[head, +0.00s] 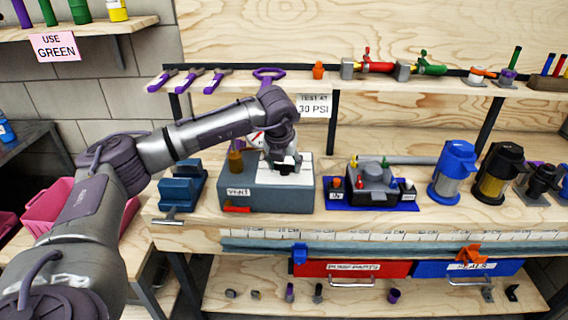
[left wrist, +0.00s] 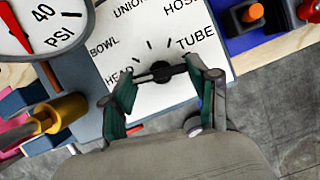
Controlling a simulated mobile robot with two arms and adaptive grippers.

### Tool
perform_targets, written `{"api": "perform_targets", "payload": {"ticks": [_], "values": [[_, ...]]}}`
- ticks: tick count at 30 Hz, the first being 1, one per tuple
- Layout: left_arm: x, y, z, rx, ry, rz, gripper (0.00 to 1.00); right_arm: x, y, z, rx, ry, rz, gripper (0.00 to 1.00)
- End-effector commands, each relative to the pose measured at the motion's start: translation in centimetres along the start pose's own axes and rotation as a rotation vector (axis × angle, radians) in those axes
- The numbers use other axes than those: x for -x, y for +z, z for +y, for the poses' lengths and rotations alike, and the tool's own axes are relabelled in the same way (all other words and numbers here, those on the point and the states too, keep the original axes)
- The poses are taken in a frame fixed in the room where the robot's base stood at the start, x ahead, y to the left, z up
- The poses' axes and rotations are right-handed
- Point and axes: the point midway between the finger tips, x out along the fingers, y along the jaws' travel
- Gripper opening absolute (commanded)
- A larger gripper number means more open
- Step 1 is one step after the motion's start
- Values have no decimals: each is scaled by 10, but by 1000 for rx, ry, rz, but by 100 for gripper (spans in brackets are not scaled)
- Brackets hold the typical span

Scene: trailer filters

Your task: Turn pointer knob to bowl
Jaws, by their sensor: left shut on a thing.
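The black pointer knob (left wrist: 160,70) sits on a white dial plate (left wrist: 150,100) marked HEAD, BOWL, UNION, HOSE and TUBE. In the head view the plate (head: 298,172) is on top of a grey-blue test box (head: 237,190). My left gripper (head: 284,165) reaches down over the plate. In the left wrist view its green-padded fingers (left wrist: 160,84) are shut on the knob from both sides. The knob's bar lies roughly between HEAD and TUBE; I cannot tell which end is the pointer's tip. My right gripper is not in view.
A pressure gauge (left wrist: 30,22) and a brass-coloured fitting (left wrist: 62,112) stand left of the plate. A blue vise (head: 182,185) is left of the box. A valve assembly on a blue mat (head: 412,205) is to the right. A tool shelf (head: 330,87) runs behind.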

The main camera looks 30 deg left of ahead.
Motion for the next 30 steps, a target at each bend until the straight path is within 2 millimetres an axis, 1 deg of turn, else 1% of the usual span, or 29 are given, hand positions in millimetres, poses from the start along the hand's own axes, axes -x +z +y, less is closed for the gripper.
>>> {"api": "perform_targets", "payload": {"ticks": [5, 11, 19, 30], "values": [[0, 0, 1, -21, -9, 0, 25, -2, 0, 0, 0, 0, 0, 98], [-1, 0, 2, -106, -45, -1, 25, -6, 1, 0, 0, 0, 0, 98], [-1, 1, 3, -298, -125, -1, 25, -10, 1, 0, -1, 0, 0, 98], [0, 2, 5, -536, -223, -2, 25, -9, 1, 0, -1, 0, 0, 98]]}}
